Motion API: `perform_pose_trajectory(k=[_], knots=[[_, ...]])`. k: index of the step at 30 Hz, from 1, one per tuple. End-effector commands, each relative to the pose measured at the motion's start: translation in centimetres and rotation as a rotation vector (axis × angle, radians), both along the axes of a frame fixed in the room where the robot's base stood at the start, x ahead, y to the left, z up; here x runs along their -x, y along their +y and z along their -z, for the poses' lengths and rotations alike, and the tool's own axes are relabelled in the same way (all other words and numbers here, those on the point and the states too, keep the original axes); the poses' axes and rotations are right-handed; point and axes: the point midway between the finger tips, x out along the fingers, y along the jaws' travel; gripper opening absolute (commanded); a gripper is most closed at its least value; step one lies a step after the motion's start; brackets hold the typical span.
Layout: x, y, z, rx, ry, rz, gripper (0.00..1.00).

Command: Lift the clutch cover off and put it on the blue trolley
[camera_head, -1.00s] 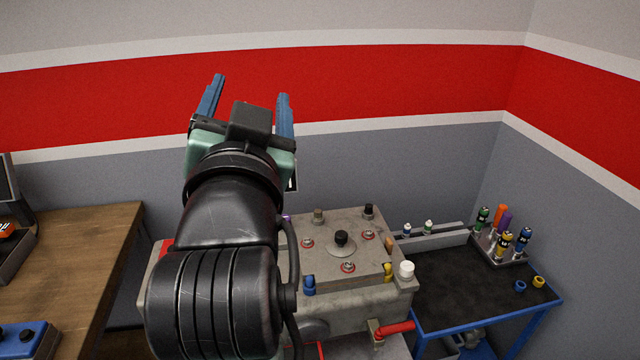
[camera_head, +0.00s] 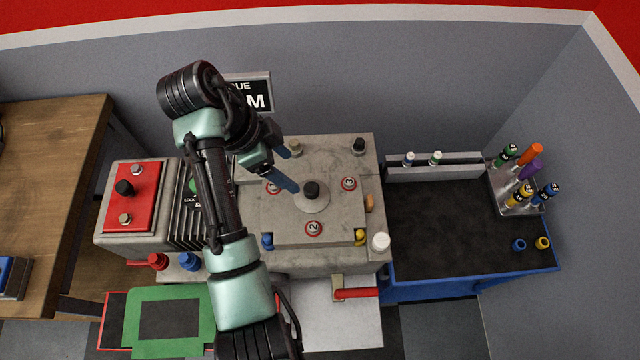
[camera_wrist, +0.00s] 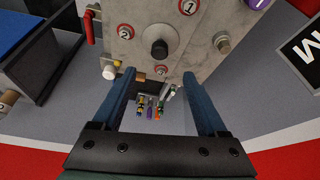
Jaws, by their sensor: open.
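The clutch cover (camera_head: 335,215) is a grey plate with a black knob (camera_head: 311,190) at its middle and numbered red-ringed fasteners. It sits on top of the grey housing. In the wrist view the knob (camera_wrist: 159,48) lies ahead of and between the fingertips. My gripper (camera_head: 290,168) is open and empty, its blue fingers above the cover's left rear part, apart from the knob. The open fingers also show in the wrist view (camera_wrist: 159,76). The blue trolley (camera_head: 450,220) stands right of the housing with a dark top, mostly bare.
A tool holder (camera_head: 515,205) with coloured-handled tools stands at the trolley's right end, with blue and yellow rings nearby. A grey rail (camera_head: 460,167) runs along its back. A white cap (camera_head: 380,242) stands at the housing's front right corner. A red-topped box (camera_head: 130,195) is at left.

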Motion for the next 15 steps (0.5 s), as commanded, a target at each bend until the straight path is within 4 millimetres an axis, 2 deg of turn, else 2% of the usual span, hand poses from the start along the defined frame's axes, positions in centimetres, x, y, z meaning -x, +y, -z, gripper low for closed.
perform_pose_trajectory(k=[1,3,5,10,15], knots=[[0.0,-0.3,1.3,0.001,0.001,0.002,0.76],[-0.1,-0.8,2.4,0.0,0.0,0.002,0.76],[-0.1,-1.2,2.8,0.002,0.004,0.001,0.76],[-0.4,-2.2,5.4,0.0,0.003,-0.002,0.76],[-0.5,-2.7,6.6,-0.001,-0.001,-0.002,0.76]])
